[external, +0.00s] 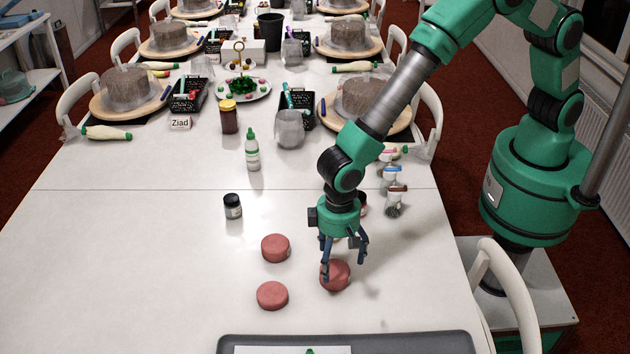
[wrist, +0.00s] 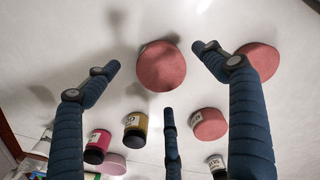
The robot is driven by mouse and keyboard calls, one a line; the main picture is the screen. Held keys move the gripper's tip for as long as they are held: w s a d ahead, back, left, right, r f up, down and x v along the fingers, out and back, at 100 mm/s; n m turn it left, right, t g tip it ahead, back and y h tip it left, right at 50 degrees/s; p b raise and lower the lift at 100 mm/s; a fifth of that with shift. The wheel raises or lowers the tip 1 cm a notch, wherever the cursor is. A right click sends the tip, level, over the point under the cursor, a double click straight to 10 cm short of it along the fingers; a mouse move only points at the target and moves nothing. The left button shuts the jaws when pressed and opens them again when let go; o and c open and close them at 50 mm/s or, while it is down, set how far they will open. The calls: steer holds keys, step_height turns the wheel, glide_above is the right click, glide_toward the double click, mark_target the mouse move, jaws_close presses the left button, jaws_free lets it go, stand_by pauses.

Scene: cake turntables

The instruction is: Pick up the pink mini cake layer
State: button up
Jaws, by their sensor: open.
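Three reddish-pink round cake layers lie flat on the white table in the external view: one at right (external: 338,278), one at back left (external: 275,248) and one at front left (external: 272,295). My three-fingered gripper (external: 344,260) points down over the right one, its fingers spread and empty. In the wrist view that layer (wrist: 161,66) shows between the fingertips, with no clear contact. The other two layers show there to the right (wrist: 262,62) and lower right (wrist: 209,124).
A pink-labelled jar (wrist: 97,146) and a gold jar (wrist: 136,130) stand close by. A black-lidded jar (external: 233,206) and a green-capped bottle (external: 252,152) stand farther back. A grey tray (external: 400,343) lies at the front edge.

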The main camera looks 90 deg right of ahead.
mark_target(335, 270)
steer(key=shift+w+f+b, duration=0.1)
steer(key=shift+f+b, duration=0.75)
steer(key=shift+f, duration=1.75)
steer(key=shift+c, duration=0.3)
steer(key=c, duration=1.2)
